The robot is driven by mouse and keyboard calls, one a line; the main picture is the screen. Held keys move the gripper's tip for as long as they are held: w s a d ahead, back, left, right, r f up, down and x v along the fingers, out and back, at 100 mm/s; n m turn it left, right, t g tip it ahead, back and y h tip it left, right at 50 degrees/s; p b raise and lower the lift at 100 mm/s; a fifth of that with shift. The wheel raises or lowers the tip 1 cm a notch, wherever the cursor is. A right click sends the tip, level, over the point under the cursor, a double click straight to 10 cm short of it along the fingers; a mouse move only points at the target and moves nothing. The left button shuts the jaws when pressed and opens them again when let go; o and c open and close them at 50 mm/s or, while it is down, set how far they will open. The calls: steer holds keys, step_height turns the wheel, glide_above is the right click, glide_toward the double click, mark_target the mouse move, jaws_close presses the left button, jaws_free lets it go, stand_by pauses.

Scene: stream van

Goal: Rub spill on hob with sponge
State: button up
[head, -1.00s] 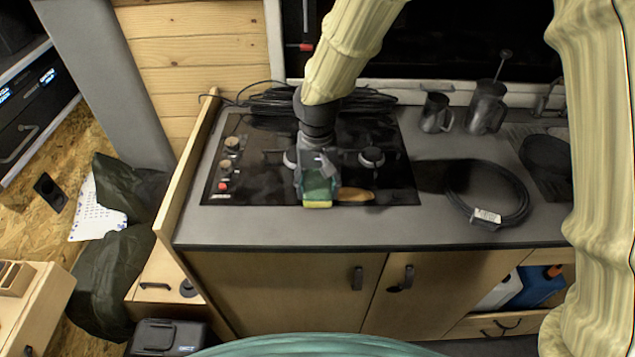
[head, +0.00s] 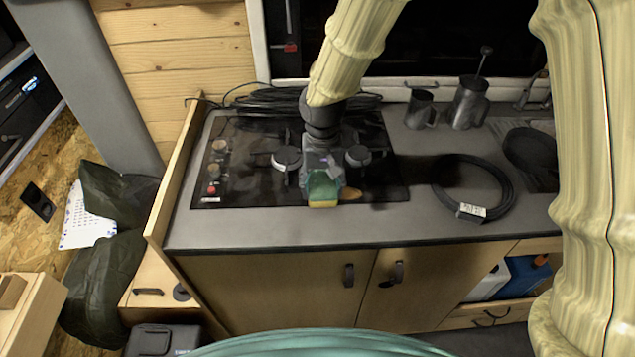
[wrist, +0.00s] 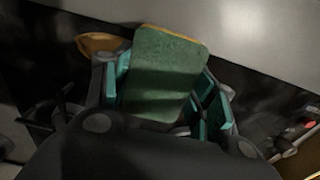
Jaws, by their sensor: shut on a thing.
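My gripper (head: 323,180) is over the front edge of the black hob (head: 240,186), shut on a sponge. The sponge (head: 323,203) is green with a yellow layer and sits at the hob's front edge, low over the glass; I cannot tell if it touches. In the wrist view the sponge (wrist: 165,72) stands between the teal finger pads of my gripper (wrist: 160,95). A brown-orange spill patch (head: 350,194) lies on the hob just right of the sponge. It also shows in the wrist view (wrist: 99,43), left of the sponge. My gripper hides part of the hob.
Burners (head: 287,159) stand beside my gripper, with knobs (head: 214,172) at the hob's left. A coiled black cable (head: 473,188) lies to the right. Metal jugs (head: 468,103) stand behind it. More cable (head: 270,98) lies behind the hob. The grey counter front (head: 260,232) is clear.

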mark_target(350, 192)
steer(key=shift+d+f+p, duration=0.15)
steer(key=shift+d+p, duration=0.2)
steer(key=shift+d, duration=1.25)
steer(key=shift+d+p, duration=0.65)
steer(key=shift+d, duration=1.55)
steer(key=shift+d+r+p, duration=0.4)
steer(key=shift+d+p, duration=0.15)
steer(key=shift+d, duration=0.15)
steer(key=c, duration=0.3)
steer(key=shift+o, duration=1)
steer(key=shift+d, duration=0.3)
steer(key=shift+o, duration=0.7)
steer(key=shift+w+d+r+p, duration=0.1)
steer(key=shift+w+r+p, duration=0.1)
steer(key=shift+p, duration=0.25)
steer(key=shift+a+p, duration=0.3)
steer(key=shift+a, duration=0.55)
steer(key=c, duration=0.4)
steer(key=shift+a+f, duration=0.1)
steer(key=shift+a, duration=0.4)
steer(key=shift+c, duration=0.3)
steer(key=shift+s+a+f+p, duration=0.15)
steer(key=shift+a+p, duration=0.15)
steer(key=shift+a, duration=0.95)
steer(key=shift+a+f+p, duration=0.1)
steer(key=shift+a+p, duration=0.25)
steer(key=shift+a, duration=0.9)
steer(key=shift+s+a+f+p, duration=0.15)
steer(key=shift+a+p, duration=0.15)
steer(key=shift+a, duration=0.95)
